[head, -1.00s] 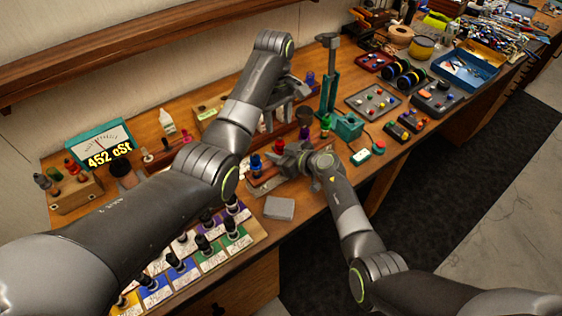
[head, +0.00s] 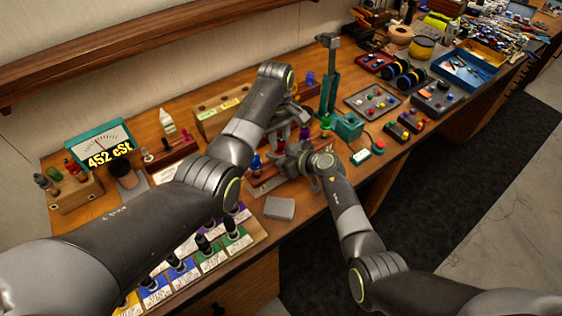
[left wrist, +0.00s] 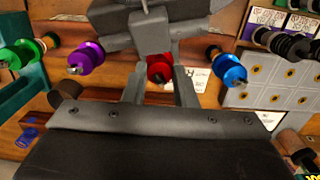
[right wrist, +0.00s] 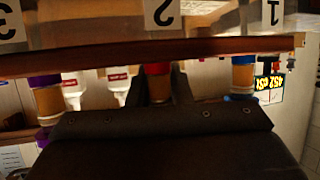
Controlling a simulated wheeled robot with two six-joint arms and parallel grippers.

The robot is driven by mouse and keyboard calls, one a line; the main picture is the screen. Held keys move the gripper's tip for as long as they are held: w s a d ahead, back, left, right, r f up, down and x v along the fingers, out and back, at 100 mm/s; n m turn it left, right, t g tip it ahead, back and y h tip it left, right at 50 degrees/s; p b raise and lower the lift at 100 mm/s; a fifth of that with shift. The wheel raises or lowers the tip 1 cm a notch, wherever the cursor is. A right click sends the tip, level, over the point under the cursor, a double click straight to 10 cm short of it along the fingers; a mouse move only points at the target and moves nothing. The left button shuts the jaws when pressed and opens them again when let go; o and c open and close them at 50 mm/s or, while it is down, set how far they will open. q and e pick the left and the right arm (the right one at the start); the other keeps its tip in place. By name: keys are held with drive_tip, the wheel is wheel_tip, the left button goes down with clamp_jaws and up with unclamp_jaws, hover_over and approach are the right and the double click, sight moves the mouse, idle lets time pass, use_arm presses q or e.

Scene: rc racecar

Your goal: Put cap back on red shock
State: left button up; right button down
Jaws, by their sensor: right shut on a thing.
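The red shock (left wrist: 159,68) stands in a wooden rack between a purple shock (left wrist: 86,57) and a blue shock (left wrist: 228,68). My left gripper (left wrist: 158,82) has its fingers spread to either side of the red top, with visible gaps. My right gripper (right wrist: 160,88) is shut on the red shock, whose red collar (right wrist: 157,69) and amber body (right wrist: 159,88) show between the fingers. In the head view my left gripper (head: 292,122) is above my right gripper (head: 288,158), and the arms hide the red shock. I cannot tell whether a separate cap is on it.
A green shock (head: 326,124) stands at the rack's far end. A teal press (head: 329,80) rises behind it.

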use_arm(q)
clamp_jaws()
drive_tip(key=shift+m, duration=1.6)
drive_tip(key=o, duration=0.6)
unclamp_jaws()
drive_tip(key=shift+c, duration=0.2)
drive_tip(key=shift+a+r, duration=0.1)
drive_tip(key=shift+r, duration=2.15)
drive_tip(key=shift+w, duration=0.1)
drive_tip(key=shift+c, duration=0.5)
